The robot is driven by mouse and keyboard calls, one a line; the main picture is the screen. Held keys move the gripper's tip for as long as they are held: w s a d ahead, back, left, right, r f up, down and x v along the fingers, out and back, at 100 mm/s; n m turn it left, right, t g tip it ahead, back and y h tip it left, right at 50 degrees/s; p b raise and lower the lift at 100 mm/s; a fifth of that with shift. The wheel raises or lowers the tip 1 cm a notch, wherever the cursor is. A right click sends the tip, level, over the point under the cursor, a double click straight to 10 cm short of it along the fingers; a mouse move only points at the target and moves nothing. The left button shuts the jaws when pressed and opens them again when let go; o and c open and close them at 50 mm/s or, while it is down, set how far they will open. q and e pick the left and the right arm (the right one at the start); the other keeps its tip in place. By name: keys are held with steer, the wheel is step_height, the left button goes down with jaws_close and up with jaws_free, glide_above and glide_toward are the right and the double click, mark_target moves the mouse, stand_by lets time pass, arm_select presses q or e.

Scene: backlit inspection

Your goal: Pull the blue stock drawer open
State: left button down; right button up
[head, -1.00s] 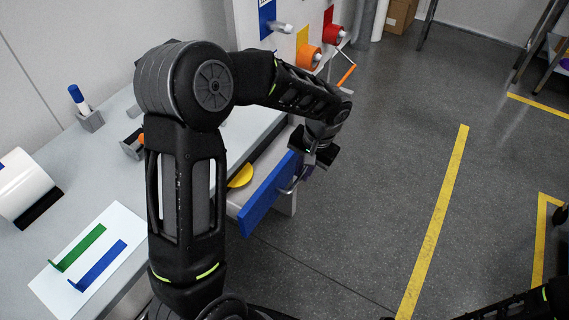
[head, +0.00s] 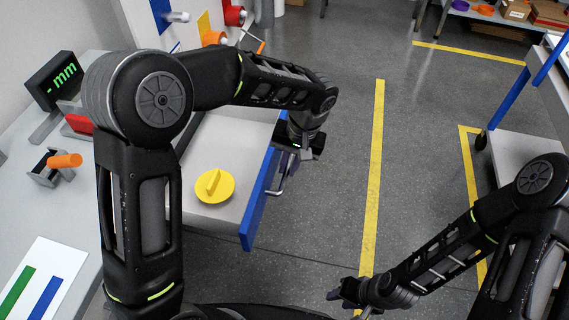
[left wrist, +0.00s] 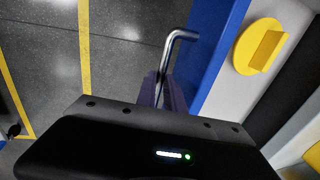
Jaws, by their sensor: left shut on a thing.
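The blue stock drawer (head: 254,215) stands open from the bench, with its grey inside showing. Its blue front also shows in the left wrist view (left wrist: 222,50). A metal bar handle (left wrist: 179,36) sticks out from the front. My left gripper (head: 289,178) is at the drawer's outer side, shut on the handle; its fingers show around the bar in the left wrist view (left wrist: 163,92). A yellow round piece with a raised grip (head: 214,186) lies inside the drawer. My right gripper (head: 345,293) is low over the floor, away from the drawer; its fingers are too small and dark to read.
Floor beyond the drawer is clear.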

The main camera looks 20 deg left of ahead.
arm_select(q)
steer(key=c, duration=1.5)
jaws_free()
steer(key=shift+o, duration=0.2)
step_height(320, 180, up, 8)
steer(key=d, duration=0.1)
steer(key=shift+d+f, duration=0.15)
steer(key=shift+d, duration=0.15)
